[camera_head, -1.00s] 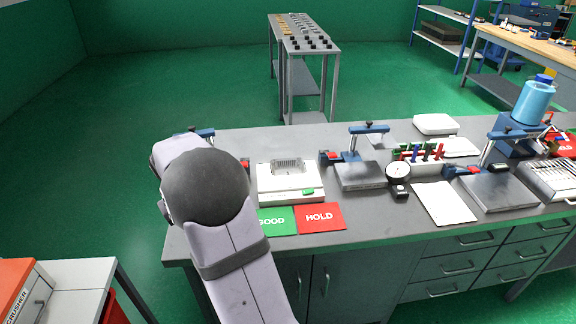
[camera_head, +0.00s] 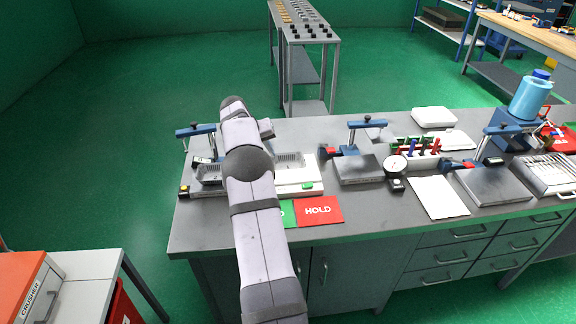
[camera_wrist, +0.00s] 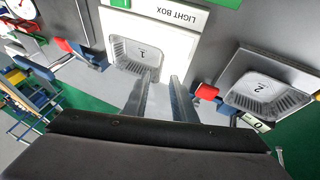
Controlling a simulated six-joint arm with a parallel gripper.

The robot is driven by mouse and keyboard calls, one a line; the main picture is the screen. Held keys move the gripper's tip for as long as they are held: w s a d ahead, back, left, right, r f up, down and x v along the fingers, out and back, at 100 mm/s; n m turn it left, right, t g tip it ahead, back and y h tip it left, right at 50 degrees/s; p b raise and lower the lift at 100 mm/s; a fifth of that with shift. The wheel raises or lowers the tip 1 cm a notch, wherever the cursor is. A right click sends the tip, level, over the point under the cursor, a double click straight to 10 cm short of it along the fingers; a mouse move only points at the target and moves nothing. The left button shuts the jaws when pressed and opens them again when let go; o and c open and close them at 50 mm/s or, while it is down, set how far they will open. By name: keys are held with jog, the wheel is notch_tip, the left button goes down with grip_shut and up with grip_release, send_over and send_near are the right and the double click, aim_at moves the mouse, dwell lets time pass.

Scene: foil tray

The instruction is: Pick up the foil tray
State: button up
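Two foil trays show. Tray 1 (camera_wrist: 137,52), silvery and shallow, sits on the white light box (camera_wrist: 183,43); it also shows partly behind my arm in the head view (camera_head: 290,160). Tray 2 (camera_wrist: 262,93) sits on a grey fixture plate on the right in the wrist view, and left of my arm in the head view (camera_head: 208,173). My gripper (camera_wrist: 162,78) has its two fingers apart with nothing between them. The left fingertip appears over tray 1's near edge; I cannot tell whether it touches. In the head view my arm hides the gripper fingers.
A blue clamp (camera_head: 196,130) stands over the left fixture. Red HOLD card (camera_head: 318,210) and a partly hidden green card lie in front of the light box. A dial gauge (camera_head: 396,164) and another clamp fixture (camera_head: 358,168) stand to the right.

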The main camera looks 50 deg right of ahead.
jog(key=shift+p+x, duration=2)
jog(key=shift+x, duration=1.55)
jog(key=shift+s, duration=0.1)
jog(key=shift+a, duration=0.1)
grip_shut()
